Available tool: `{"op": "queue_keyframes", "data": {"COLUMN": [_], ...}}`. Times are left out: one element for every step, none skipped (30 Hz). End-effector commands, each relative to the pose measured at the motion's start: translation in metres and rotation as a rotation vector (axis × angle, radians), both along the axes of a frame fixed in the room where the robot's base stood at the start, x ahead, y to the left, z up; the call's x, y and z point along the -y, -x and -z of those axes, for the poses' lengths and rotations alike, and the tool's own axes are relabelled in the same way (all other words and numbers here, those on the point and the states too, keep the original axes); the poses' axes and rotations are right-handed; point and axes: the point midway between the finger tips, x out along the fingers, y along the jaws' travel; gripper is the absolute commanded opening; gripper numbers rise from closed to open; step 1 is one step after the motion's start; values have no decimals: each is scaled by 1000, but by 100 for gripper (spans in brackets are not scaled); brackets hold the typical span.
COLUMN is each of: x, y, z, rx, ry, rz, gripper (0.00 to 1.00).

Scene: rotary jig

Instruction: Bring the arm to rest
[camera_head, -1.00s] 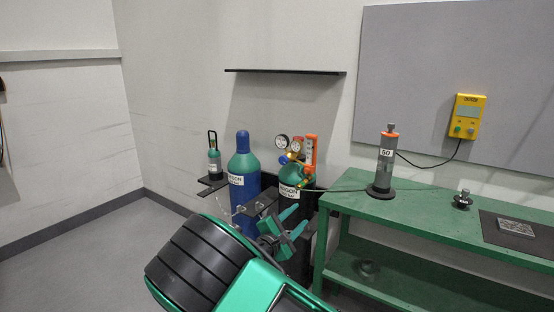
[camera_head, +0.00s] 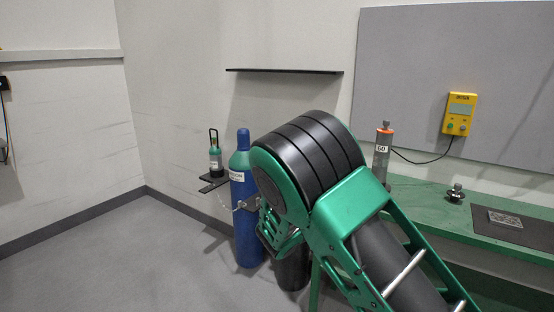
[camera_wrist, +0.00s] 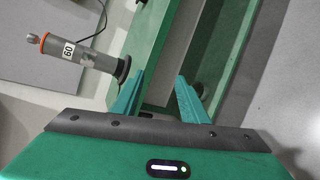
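My gripper (camera_wrist: 158,98) shows in the wrist view with its two teal fingers spread apart and nothing between them. Beyond the fingers are the green bench and the grey cylinder marked 60 (camera_wrist: 80,52), which is apart from the fingers. In the head view my green and black arm fills the middle and lower right. The gripper is mostly hidden there behind the arm, in front of the gas cylinders.
A blue gas cylinder (camera_head: 246,222) stands left of my arm, close to it. A small green bottle (camera_head: 215,162) sits on a black bracket (camera_head: 213,183). The green bench (camera_head: 450,228) stands right, below a yellow wall box (camera_head: 459,113). Floor at left (camera_head: 130,250) is clear.

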Motion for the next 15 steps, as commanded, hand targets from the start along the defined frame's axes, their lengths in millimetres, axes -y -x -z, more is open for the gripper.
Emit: {"op": "queue_keyframes", "data": {"x": [28,42,59,70,81,96,106,115,127,135,143,152,158,164,171], "y": [11,18,28,36,44,56,65,74,87,97,107,120,130,141,154], "z": [-3,-4,-4,-3,-4,-4,-5,-5,-6,-6,-8,-8,-10,-11,-13], "rx": [-1,-3,-5,-5,-6,-6,-5,-4,-1,0,4,6,11,13,18], "ry": [-67,-105,-155,-194,-231,-279,-315,-351,-398,-432,-466,-512,-545,-577,-621], "rz": [70,108,157,194,230,279,315,351,399,433,469,514,546,580,623], "gripper": [40,40,40,40,40,40,40,40,40,40,40,40,40,40,40]}}
